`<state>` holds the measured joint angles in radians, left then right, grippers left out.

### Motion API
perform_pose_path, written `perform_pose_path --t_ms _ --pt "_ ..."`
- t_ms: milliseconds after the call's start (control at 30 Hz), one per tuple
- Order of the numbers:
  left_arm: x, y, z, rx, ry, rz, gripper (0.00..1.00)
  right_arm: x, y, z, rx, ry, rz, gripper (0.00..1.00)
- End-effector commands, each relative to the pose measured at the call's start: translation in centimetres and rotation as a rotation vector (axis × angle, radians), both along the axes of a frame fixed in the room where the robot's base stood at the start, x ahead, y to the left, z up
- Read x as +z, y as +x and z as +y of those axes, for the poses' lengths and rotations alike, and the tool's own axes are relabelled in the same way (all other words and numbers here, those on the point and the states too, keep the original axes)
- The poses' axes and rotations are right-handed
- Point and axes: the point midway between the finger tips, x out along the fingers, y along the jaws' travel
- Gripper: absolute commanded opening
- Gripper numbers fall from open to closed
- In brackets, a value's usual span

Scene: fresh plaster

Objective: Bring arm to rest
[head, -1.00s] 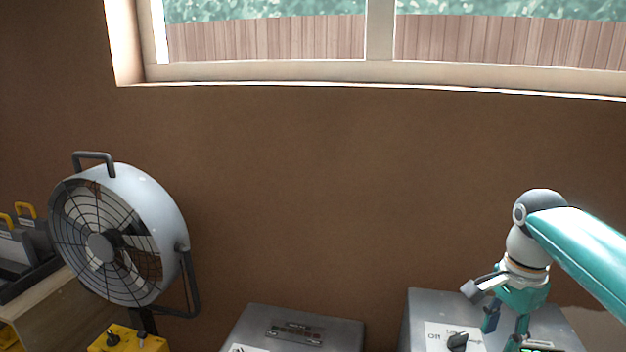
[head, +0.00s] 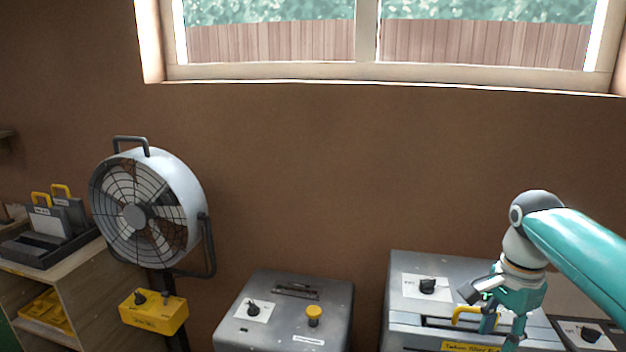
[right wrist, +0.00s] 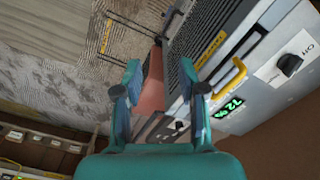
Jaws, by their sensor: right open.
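My right arm, teal and white, comes in from the right in the head view. Its gripper (head: 502,330) is open and hangs in front of the grey machine (head: 400,318) at the right, overlapping it in the picture. In the right wrist view the two teal fingers (right wrist: 160,78) stand apart with nothing between them. Whether the fingers touch the machine cannot be told. My left gripper is not in view.
A yellow handle (right wrist: 232,78) and green display (right wrist: 228,108) lie right of the fingers. A grey box (head: 235,300) with knobs, a fan (head: 183,190), a yellow control box (head: 160,318) and a wooden shelf (head: 75,275) stand leftward. The brown wall above is clear.

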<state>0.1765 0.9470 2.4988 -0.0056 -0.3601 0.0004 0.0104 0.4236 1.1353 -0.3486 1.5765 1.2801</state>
Motion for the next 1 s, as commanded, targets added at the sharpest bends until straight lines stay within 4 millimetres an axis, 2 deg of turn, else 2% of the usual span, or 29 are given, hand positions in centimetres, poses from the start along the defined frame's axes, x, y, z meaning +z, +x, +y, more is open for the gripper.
perform_pose_path --t_ms 33,133,367,567,633,767,800,900,1000 --pt "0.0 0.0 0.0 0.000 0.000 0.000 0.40 -1.4 0.2 -0.3 -0.005 0.000 0.030 0.41" --pt "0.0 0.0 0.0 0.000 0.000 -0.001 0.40 -3.6 0.0 -0.2 -0.001 0.002 0.085 0.41" --pt "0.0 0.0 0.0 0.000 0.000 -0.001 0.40 -9.4 -1.9 1.0 0.031 0.024 0.243 0.41" --pt "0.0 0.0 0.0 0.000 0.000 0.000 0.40 -16.5 -4.1 3.3 0.100 0.075 0.358 0.41" --pt "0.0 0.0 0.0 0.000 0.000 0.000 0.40 -19.8 -5.3 4.6 0.146 0.108 0.393 0.41" --pt "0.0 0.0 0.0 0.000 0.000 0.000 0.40 -27.3 -9.2 8.2 0.277 0.213 0.440 0.41" --pt "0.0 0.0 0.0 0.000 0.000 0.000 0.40 -29.6 -10.8 9.5 0.325 0.254 0.441 0.41" --pt "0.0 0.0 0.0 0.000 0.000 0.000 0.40 -34.6 -15.4 13.0 0.450 0.359 0.418 0.41" --pt "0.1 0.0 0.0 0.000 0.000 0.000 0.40 -38.1 -19.9 16.1 0.567 0.445 0.348 0.41"
